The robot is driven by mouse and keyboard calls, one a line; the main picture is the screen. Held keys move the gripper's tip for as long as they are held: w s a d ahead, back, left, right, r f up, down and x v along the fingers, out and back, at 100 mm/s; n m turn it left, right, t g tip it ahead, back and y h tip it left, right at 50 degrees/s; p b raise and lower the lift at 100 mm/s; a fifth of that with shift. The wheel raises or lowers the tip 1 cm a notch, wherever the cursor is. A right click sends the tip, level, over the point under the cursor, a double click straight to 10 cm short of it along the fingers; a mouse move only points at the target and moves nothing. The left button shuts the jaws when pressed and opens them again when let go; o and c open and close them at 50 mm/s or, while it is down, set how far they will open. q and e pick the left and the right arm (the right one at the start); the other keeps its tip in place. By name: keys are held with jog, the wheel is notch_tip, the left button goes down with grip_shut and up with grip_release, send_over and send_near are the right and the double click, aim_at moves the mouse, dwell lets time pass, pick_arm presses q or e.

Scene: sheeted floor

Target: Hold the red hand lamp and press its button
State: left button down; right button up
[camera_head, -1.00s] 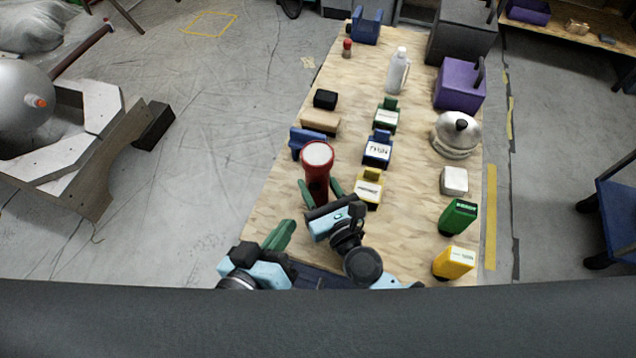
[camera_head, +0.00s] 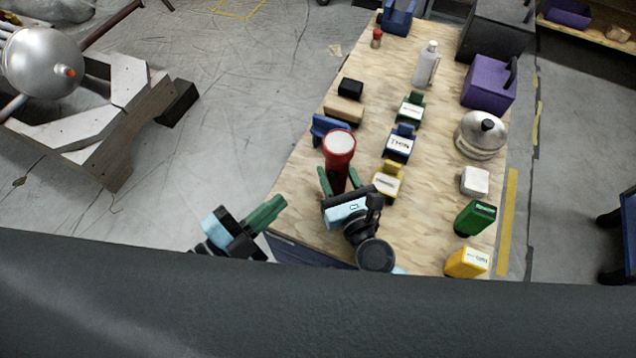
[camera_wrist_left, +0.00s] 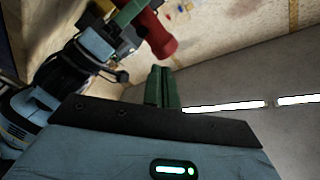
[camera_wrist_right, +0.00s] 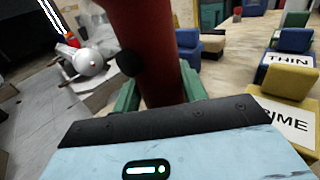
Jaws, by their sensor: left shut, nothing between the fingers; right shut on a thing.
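The red hand lamp (camera_head: 338,165) stands upright, with its pale round top face tilted toward the head camera. My right gripper (camera_head: 340,188) is shut around the lamp's body, with green fingers on both sides. In the right wrist view the red lamp body (camera_wrist_right: 150,50) fills the space between the fingers, and a round black button (camera_wrist_right: 129,63) shows on its side. My left gripper (camera_head: 276,203) is shut and empty, left of the lamp and apart from it. The left wrist view shows its closed fingers (camera_wrist_left: 163,88) and the lamp (camera_wrist_left: 155,35) beyond them.
The wooden table (camera_head: 300,190) holds several small labelled blocks right of the lamp, including a yellow one (camera_head: 387,183). A green box (camera_head: 475,218), a yellow box (camera_head: 466,262) and a silver pot (camera_head: 481,135) line its right side. Open floor lies left of the table.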

pick_arm(q)
jog(key=s+f+m+g+h, duration=0.1)
jog(key=m, duration=0.3)
jog(key=a+f+m+g+h, duration=0.1)
jog(key=m+g, duration=0.1)
jog(key=m, duration=0.1)
jog(key=s+a+f+m+g, duration=0.1)
jog(key=m, duration=0.3)
jog(key=shift+s+m+g+h, duration=0.3)
jog(key=shift+h, duration=0.1)
send_near(337, 178)
jog(key=d, duration=0.4)
jog(key=shift+w+d, duration=0.25)
jog(key=shift+w, duration=0.5)
jog(key=shift+w+d, duration=0.3)
jog(key=shift+w, duration=0.45)
